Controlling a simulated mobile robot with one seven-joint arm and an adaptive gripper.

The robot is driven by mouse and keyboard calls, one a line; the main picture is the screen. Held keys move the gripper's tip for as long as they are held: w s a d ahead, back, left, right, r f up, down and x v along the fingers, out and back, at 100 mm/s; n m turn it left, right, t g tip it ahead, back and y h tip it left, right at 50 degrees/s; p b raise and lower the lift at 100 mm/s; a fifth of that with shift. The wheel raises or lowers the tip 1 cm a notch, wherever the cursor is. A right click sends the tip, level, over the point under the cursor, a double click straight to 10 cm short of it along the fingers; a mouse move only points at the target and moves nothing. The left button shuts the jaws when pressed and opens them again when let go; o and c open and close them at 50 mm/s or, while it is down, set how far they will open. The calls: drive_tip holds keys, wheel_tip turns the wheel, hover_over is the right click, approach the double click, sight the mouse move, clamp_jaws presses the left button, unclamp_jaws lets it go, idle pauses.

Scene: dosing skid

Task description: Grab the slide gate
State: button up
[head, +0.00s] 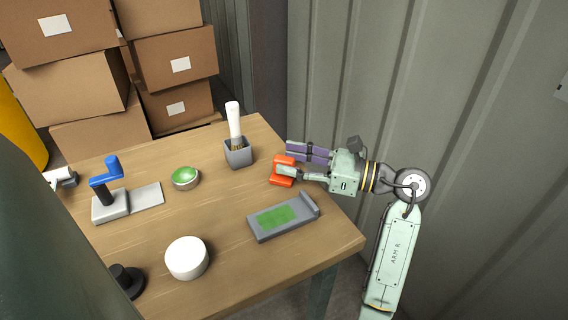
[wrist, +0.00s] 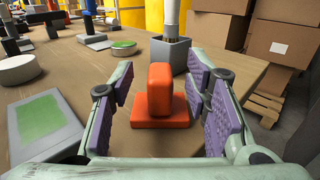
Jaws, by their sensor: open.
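The orange-red piece that I take for the slide gate (head: 282,170) sits at the right edge of the wooden table. In the wrist view the slide gate (wrist: 160,92) shows a flat base with an upright rounded block on it. My gripper (head: 288,160) reaches in from the right, low over the table edge. In the wrist view my gripper (wrist: 160,80) is open, with a purple-padded finger on each side of the upright block. Gaps show between the block and both pads. One finger hides part of the piece in the head view.
A grey tray with a green patch (head: 284,217) lies close by. A grey cup with a white-handled brush (head: 238,152) stands behind. A green-topped round dish (head: 186,178), white round tub (head: 187,258) and blue-handled device (head: 110,203) stand farther left. A corrugated wall (head: 480,120) is at right.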

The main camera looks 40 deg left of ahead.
drive_tip(key=shift+x, duration=1.1)
clamp_jaws()
